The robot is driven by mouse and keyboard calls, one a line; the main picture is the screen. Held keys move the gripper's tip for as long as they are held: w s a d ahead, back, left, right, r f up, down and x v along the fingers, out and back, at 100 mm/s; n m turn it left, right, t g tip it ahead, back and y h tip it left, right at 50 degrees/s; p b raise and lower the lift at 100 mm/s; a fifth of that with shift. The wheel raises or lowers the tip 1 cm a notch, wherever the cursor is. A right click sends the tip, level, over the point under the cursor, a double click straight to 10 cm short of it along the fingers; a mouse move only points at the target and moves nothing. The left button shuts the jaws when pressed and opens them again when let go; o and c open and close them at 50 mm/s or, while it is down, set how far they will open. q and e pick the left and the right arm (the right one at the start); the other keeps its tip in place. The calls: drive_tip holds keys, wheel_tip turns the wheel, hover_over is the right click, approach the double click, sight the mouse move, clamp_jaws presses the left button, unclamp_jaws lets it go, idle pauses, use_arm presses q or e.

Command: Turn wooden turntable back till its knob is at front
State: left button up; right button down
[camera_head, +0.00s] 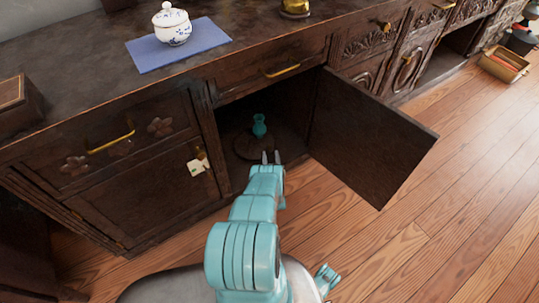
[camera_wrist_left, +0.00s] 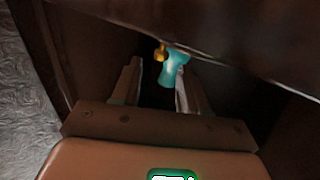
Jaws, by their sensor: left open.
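The wooden turntable (camera_head: 246,148) is a dark brown disc on the floor of the open cabinet compartment. A teal vase (camera_head: 259,126) stands upright at it; it also shows in the wrist view (camera_wrist_left: 172,70), beyond my fingers. My left gripper (camera_head: 270,157) is open at the compartment's mouth, in front of and a little right of the turntable. In the wrist view its two fingers (camera_wrist_left: 160,92) are apart with a dark gap between them. A small gold piece (camera_wrist_left: 160,51) shows beside the vase; I cannot tell whether it is the turntable's knob.
The cabinet door (camera_head: 370,135) hangs open on the right of the compartment. A closed door with a white tag (camera_head: 196,167) is on the left. A white lidded pot (camera_head: 172,25) stands on a blue mat (camera_head: 145,57) on top.

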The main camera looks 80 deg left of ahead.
use_arm(q)
drive_tip(key=a+b, duration=0.1)
drive_tip(key=a, duration=0.1)
drive_tip(key=shift+w+a+f, duration=0.1)
drive_tip(key=shift+a, duration=0.7)
use_arm(e)
drive_tip(key=shift+w+d+f+t, duration=0.15)
drive_tip(key=shift+w+f+t, duration=0.15)
drive_tip(key=shift+w+f, duration=0.55)
use_arm(q)
drive_tip(key=shift+c, duration=0.2)
